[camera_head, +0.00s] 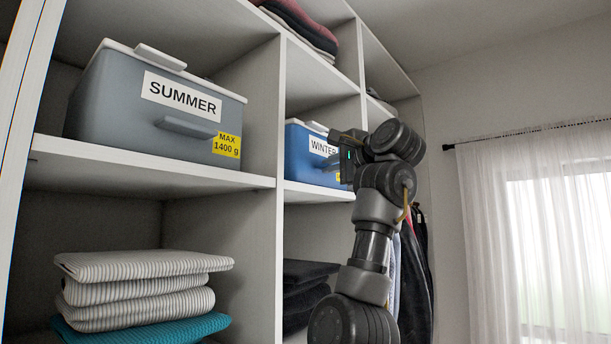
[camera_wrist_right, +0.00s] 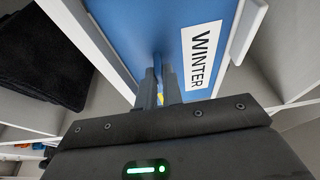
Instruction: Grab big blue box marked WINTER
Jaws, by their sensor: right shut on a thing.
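The blue box marked WINTER (camera_head: 300,158) stands in the middle cubby, with a pale lid and its white label facing out. In the right wrist view its blue front (camera_wrist_right: 130,28) and WINTER label (camera_wrist_right: 202,55) are close up. My right gripper (camera_head: 336,160) is at the box's front, covering its right part. In the right wrist view its two fingers (camera_wrist_right: 160,85) are close together against the front below the label, shut on the box's handle; the handle itself is mostly hidden by the fingers. My left gripper is not in view.
A larger grey-blue SUMMER box (camera_head: 145,105) with a yellow tag stands in the cubby to the left. Folded striped cloths (camera_head: 140,285) and dark cloths (camera_head: 305,290) lie below. A white upright panel (camera_head: 279,200) separates the columns. A curtained window (camera_head: 540,230) is right.

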